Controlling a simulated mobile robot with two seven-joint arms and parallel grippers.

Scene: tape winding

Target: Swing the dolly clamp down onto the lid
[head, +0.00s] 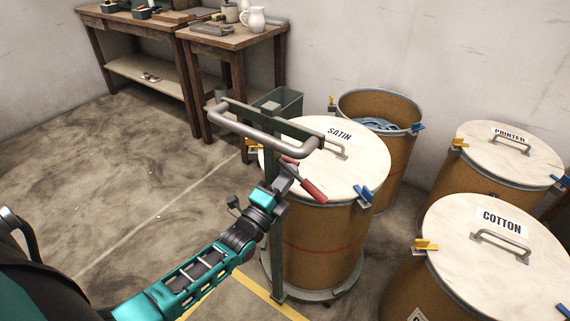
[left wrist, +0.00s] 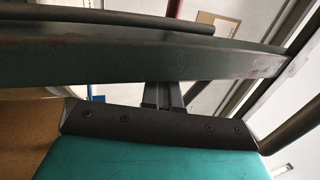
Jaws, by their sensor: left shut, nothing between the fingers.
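The drum labelled SATIN (head: 325,238) stands on a round dolly base, closed by a pale round lid (head: 320,160). The dolly has a grey-green upright frame and a grey handlebar (head: 245,131) on the drum's left side. The clamp's red handle (head: 312,189) slants down to the right, beside the lid's near-left edge. My left gripper (head: 284,176) is shut and empty at the post, close to the red handle; whether they touch is unclear. In the left wrist view, my shut fingers (left wrist: 163,94) lie by a dark green bar (left wrist: 140,62) that partly hides them. My right gripper is not in view.
An open drum (head: 388,160) with blue material stands behind. The PRINTED drum (head: 478,180) and COTTON drum (head: 455,290) crowd the right. Wooden tables (head: 228,40) line the back wall. The floor (head: 110,180) at left is clear.

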